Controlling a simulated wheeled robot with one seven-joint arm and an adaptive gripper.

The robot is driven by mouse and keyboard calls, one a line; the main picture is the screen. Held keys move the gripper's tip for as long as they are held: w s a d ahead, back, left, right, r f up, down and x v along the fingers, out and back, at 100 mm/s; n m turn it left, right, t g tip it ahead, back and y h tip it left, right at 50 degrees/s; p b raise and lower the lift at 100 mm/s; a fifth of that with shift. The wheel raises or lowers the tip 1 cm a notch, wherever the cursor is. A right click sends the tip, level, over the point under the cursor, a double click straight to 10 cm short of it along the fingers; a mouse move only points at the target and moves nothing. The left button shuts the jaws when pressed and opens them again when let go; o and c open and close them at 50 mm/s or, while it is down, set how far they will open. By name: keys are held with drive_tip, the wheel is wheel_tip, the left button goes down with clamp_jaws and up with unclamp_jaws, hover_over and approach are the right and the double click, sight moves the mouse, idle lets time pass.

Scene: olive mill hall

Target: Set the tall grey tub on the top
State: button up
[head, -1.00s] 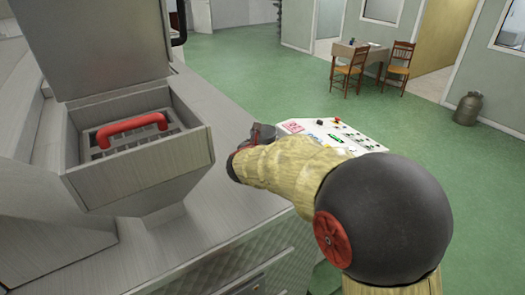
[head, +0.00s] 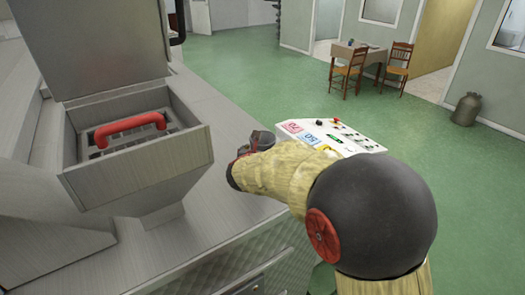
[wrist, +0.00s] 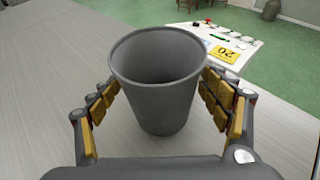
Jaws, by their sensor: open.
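The tall grey tub (wrist: 158,105) stands upright and open-mouthed on the grey metal top (wrist: 70,75) in the wrist view. My gripper (wrist: 160,100) is open, with its yellow-padded fingers on the left and right sides of the tub. A small gap seems to show on the left; I cannot tell whether the right finger touches. In the head view my gripper (head: 258,142) shows at the end of my arm above the machine's edge, and the tub is hidden there.
A steel hopper (head: 140,180) with a red-handled grate (head: 130,128) stands left of my arm on the machine top (head: 205,225). A white control panel (head: 330,138) lies just beyond my gripper. A table (head: 357,55) and chairs (head: 398,66) stand far back on open green floor.

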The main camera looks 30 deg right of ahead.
drive_tip(key=shift+r, duration=0.1)
drive_tip(key=shift+s+a+r, duration=0.15)
drive_tip(key=shift+a+r, duration=0.05)
drive_tip(key=v, duration=1.1)
drive_tip(key=shift+s, duration=0.2)
drive_tip(key=shift+a, duration=0.15)
